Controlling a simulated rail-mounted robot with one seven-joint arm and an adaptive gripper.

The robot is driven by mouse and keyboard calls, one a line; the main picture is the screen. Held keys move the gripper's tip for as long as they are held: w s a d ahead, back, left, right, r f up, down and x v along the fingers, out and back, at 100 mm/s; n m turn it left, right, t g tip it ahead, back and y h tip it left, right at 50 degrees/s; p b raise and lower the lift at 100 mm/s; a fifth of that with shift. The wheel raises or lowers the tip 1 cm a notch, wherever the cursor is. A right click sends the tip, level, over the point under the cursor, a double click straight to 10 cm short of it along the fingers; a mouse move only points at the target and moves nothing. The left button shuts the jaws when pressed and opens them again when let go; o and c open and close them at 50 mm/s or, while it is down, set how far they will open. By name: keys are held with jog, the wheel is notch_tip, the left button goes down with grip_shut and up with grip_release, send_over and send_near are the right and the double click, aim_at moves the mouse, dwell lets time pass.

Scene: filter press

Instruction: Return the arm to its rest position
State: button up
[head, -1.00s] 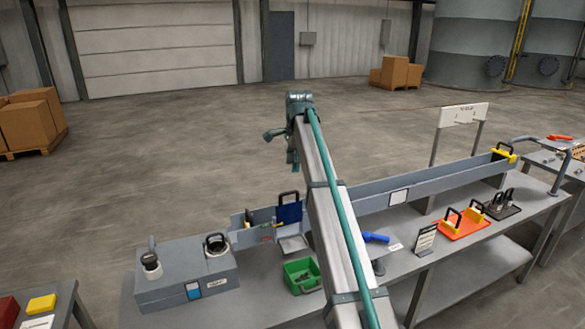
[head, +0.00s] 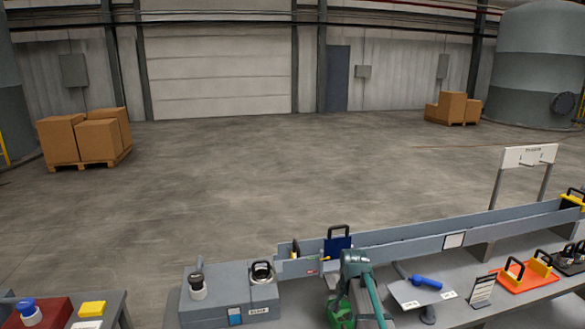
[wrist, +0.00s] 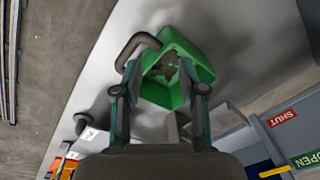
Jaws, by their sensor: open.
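My gripper (wrist: 165,88) is open in the wrist view, with its two teal fingers spread and nothing held between them. A green bin (wrist: 190,50) with small dark pieces in it lies beyond the fingertips; how far off it is I cannot tell. In the head view my teal arm (head: 355,272) hangs over the bench, in front of the green bin (head: 342,318), which it partly hides. I cannot make out my gripper in the head view.
A grey box with round black-handled parts (head: 222,300) stands left of my arm. A long grey trough (head: 400,250) runs behind it. A blue tool (head: 427,282) and an orange tray (head: 530,283) lie to the right. The floor beyond is open.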

jog(key=s+f+n+g+b, duration=0.1)
jog(key=s+f+n+g, duration=0.1)
jog(key=s+f, duration=1)
jog(key=s+f+n+g+b, duration=0.1)
jog(key=s+f+n+g, duration=0.1)
jog(key=s+f, duration=1)
jog(key=s+f+n+g+b, duration=0.1)
jog(key=s+f+n+g, duration=0.2)
jog(key=s+f, duration=1)
jog(key=s, duration=1.4)
jog(key=shift+s+g+b, duration=0.3)
jog(key=shift+s+g, duration=0.1)
